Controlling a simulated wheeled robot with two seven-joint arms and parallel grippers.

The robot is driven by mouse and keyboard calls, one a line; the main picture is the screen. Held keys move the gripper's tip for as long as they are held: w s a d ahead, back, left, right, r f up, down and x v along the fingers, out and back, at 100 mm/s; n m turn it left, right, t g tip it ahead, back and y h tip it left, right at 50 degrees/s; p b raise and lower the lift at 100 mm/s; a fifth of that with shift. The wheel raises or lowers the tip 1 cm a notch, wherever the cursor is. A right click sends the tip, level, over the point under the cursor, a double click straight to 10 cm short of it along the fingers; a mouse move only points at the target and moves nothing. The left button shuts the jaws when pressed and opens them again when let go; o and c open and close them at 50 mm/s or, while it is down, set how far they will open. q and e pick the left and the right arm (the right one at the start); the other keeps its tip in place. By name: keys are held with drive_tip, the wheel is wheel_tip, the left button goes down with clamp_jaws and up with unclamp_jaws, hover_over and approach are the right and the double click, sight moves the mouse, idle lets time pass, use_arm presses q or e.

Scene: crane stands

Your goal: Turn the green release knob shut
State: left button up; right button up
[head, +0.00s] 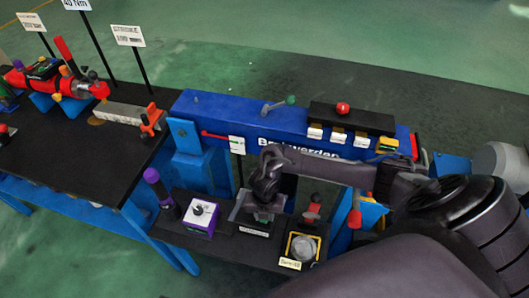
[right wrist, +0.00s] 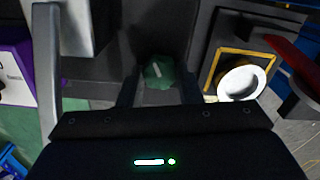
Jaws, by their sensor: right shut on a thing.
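The green release knob (right wrist: 158,71) shows in the right wrist view as a faceted green knob with a pale line on its face. It sits on a dark grey unit between my fingers. My right gripper (right wrist: 159,92) is shut on the knob, with one dark finger on each side. In the head view my right gripper (head: 262,208) reaches down onto the small dark unit (head: 253,232) on the low shelf, and it hides most of the knob. My left gripper is not in view.
A purple box with a dial (head: 203,217) stands left of the unit, and a yellow-framed box (head: 302,246) stands right of it. A purple-topped post (head: 154,178) is further left. The blue crane beam (head: 225,108) runs behind, with a green-tipped lever (head: 290,100).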

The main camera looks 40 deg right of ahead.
drive_tip(key=m+p, duration=0.2)
drive_tip(key=m, duration=0.1)
drive_tip(key=shift+r, duration=0.2)
drive_tip(key=shift+f+m+p, duration=0.1)
drive_tip(key=shift+m+p, duration=0.35)
drive_tip(key=shift+m, duration=0.45)
drive_tip(key=shift+w, duration=0.1)
drive_tip(key=shift+m, duration=0.3)
drive_tip(key=o, duration=1)
drive_tip(key=shift+c, duration=0.2)
wheel_tip(320, 180, up, 8)
drive_tip(key=shift+f+p, duration=0.15)
drive_tip(key=shift+p, duration=0.25)
